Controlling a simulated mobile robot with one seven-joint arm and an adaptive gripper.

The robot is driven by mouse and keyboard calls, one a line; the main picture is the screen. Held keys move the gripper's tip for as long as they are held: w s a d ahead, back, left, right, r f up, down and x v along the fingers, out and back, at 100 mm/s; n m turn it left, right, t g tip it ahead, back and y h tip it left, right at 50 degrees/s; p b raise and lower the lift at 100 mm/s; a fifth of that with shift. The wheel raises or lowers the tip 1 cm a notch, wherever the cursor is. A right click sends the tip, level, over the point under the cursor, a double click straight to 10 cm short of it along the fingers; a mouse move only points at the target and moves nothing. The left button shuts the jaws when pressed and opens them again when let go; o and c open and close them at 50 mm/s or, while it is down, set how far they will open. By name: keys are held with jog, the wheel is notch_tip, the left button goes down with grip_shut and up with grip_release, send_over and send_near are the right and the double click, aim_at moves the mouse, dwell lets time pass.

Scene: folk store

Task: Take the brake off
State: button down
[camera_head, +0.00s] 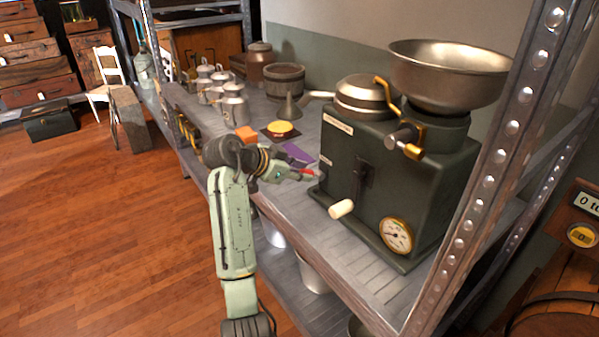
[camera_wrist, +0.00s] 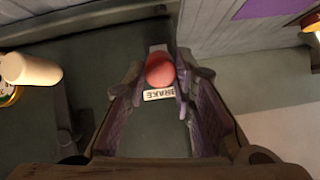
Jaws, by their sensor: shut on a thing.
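The brake control is a red ball knob (camera_wrist: 160,69) on the dark green machine (camera_head: 348,150). In the wrist view it lies between my fingertips, just above a white label (camera_wrist: 158,94) reading BRAKE. My gripper (camera_wrist: 161,78) is shut on the red knob. In the head view my gripper (camera_head: 312,174) reaches the machine's left front side, below a small pale label (camera_head: 326,160). The knob's stem is hidden by the fingers and the ball.
A cream crank handle (camera_head: 341,209) juts out near my gripper and also shows in the wrist view (camera_wrist: 32,71). A gauge (camera_head: 396,236) is low on the machine. A metal post (camera_head: 482,170) stands at right. Pots (camera_head: 234,103) fill the shelf behind.

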jog(key=c, duration=1.3)
grip_release()
jog(key=shift+c, duration=0.2)
jog(key=v, duration=1.2)
